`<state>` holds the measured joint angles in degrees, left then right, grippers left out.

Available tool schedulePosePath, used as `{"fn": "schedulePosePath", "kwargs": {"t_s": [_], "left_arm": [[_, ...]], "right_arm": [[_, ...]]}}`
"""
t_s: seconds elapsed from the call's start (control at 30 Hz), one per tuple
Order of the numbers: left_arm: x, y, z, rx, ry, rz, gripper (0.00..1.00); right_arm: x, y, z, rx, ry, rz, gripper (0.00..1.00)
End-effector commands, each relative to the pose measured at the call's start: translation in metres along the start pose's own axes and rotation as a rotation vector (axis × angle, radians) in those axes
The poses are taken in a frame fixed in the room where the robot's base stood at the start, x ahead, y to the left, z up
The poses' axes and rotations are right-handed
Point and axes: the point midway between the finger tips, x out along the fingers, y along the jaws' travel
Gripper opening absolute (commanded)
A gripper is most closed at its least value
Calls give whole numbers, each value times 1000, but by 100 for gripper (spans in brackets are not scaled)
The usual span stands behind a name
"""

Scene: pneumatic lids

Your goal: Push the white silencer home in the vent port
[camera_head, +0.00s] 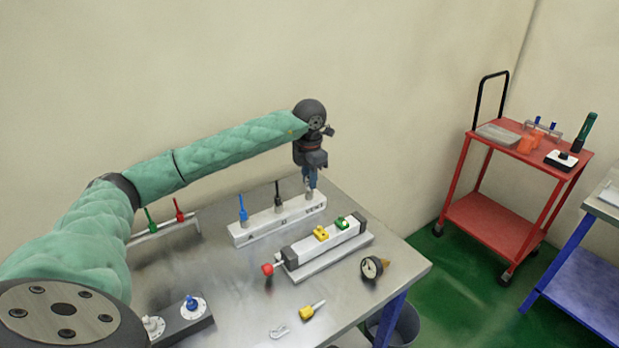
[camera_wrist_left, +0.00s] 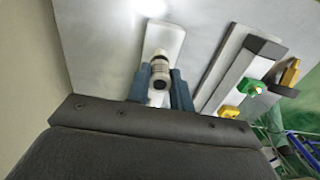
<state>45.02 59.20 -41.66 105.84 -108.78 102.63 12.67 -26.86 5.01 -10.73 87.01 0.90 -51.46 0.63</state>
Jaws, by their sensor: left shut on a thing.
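The white manifold block (camera_head: 262,226) lies on the steel table, with a blue fitting (camera_head: 242,209) and a black fitting (camera_head: 278,196) upright in its top. Its right end carries lettering that seems to read VENT. My left gripper (camera_head: 310,184) points down over that end and is shut on the pale silencer (camera_head: 309,195). In the left wrist view the silencer (camera_wrist_left: 159,68) sits between the two blue fingers (camera_wrist_left: 159,88), above the block (camera_wrist_left: 163,40). The port mouth is hidden, so I cannot tell how deep the silencer sits. My right gripper is not in view.
A gauge (camera_head: 372,267), a yellow-handled piece (camera_head: 312,310) and a small clip (camera_head: 279,331) lie nearer the front edge. A rack with red and green fittings (camera_head: 178,210) stands behind left.

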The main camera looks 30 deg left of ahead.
Motion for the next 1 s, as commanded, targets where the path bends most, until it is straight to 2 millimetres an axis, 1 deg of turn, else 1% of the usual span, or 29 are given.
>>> {"fn": "schedulePosePath", "kwargs": {"t_s": [0.57,0.6,0.7,1.0], "left_arm": [[11,0,0,0,0,0,0],[10,0,0,0,0,0,29],[10,0,0,0,0,0,47],[9,0,0,0,0,0,47]], "right_arm": [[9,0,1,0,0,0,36],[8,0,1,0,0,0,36],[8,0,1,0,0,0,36],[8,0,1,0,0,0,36]]}}
